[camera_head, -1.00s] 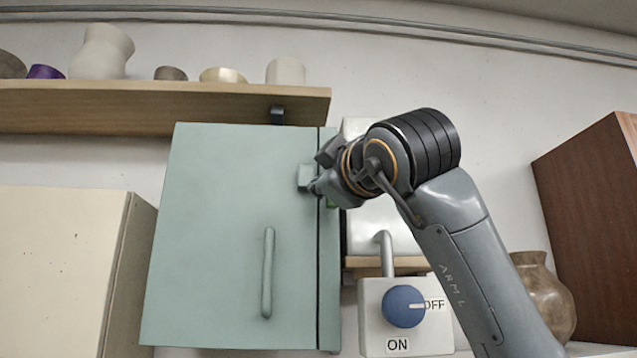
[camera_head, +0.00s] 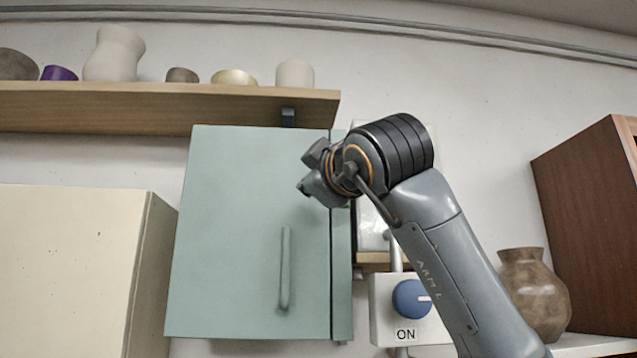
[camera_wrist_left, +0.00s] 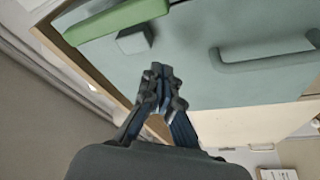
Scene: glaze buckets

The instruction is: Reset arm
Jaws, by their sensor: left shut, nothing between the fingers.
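My left gripper (camera_head: 312,172) is in front of the upper right part of a pale green cabinet (camera_head: 235,230). Its arm, marked ARM L, rises from the lower right. In the left wrist view the gripper's fingers (camera_wrist_left: 160,78) are together and empty. That view also shows the green cabinet face (camera_wrist_left: 215,60), its bar handle (camera_wrist_left: 265,62), a small block (camera_wrist_left: 134,39) and a bright green bar (camera_wrist_left: 118,22). The handle (camera_head: 285,268) is upright in the head view. Whether the fingers touch the cabinet is unclear. My right gripper is not in view.
A wooden shelf (camera_head: 170,109) with several pots hangs above the cabinet. A switch box (camera_head: 385,323) with a blue knob (camera_head: 411,298) sits right of the cabinet, partly behind my arm. A brown vase (camera_head: 535,295) and brown cupboard (camera_head: 590,195) stand at right; a cream cabinet (camera_head: 70,270) stands left.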

